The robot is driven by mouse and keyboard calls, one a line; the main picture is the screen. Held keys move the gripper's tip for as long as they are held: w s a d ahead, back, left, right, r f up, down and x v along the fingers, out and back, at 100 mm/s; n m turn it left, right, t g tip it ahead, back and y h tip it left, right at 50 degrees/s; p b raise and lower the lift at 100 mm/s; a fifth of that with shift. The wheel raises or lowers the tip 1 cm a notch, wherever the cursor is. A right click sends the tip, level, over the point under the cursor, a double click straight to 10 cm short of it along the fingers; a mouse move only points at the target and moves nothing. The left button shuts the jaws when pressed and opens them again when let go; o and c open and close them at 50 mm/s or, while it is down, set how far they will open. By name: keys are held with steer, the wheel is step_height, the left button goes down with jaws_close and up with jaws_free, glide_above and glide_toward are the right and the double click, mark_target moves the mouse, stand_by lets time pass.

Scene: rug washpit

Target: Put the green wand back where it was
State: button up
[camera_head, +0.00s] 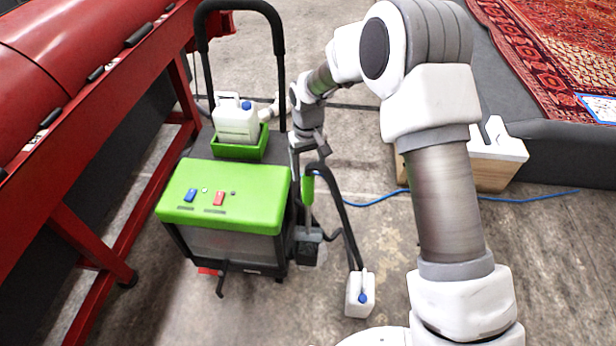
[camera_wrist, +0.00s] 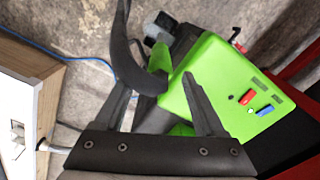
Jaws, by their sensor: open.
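The green wand (camera_head: 308,189) stands roughly upright at the right side of the green-topped machine (camera_head: 225,192); its lower end is by a dark bracket (camera_head: 308,250). A black curved tube (camera_head: 345,215) arches from its top toward the floor; I cannot tell if it is part of the wand. In the wrist view, a green part (camera_wrist: 160,57) that looks like the wand shows beyond the fingers, beside a thick black curve (camera_wrist: 127,72). My gripper (camera_head: 308,147) is just above the wand's top. In the wrist view my gripper (camera_wrist: 155,80) is open, with nothing clearly held between its fingers.
A white jug (camera_head: 360,296) stands on the floor near the black tube's end. Another jug (camera_head: 236,122) sits in the machine's green tray. A red frame (camera_head: 85,240) is at left, a wooden-sided white box (camera_head: 490,165) at right. A blue cord (camera_head: 370,199) crosses the floor.

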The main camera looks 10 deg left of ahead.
step_height(320, 180, up, 6)
steer(key=shift+p, duration=0.65)
steer(key=shift+d+r, duration=0.15)
steer(key=shift+r, duration=0.15)
steer(key=s+d+r+m+t, duration=0.1)
steer(key=s+d+r, duration=0.3)
steer(key=d+r, duration=0.45)
steer(key=s+d+r+m+t, duration=0.2)
steer(key=s+d+r, duration=0.35)
steer(key=r, duration=0.55)
steer(key=s+d+r+m+t, duration=0.1)
steer(key=s+d, duration=0.4)
steer(key=s, duration=0.3)
steer(key=s+d+r+m+t, duration=0.1)
steer(key=s+d+r+m, duration=0.1)
steer(key=s+d, duration=0.3)
steer(key=s, duration=0.3)
steer(key=shift+s+r+t, duration=0.25)
steer(key=shift+t, duration=0.05)
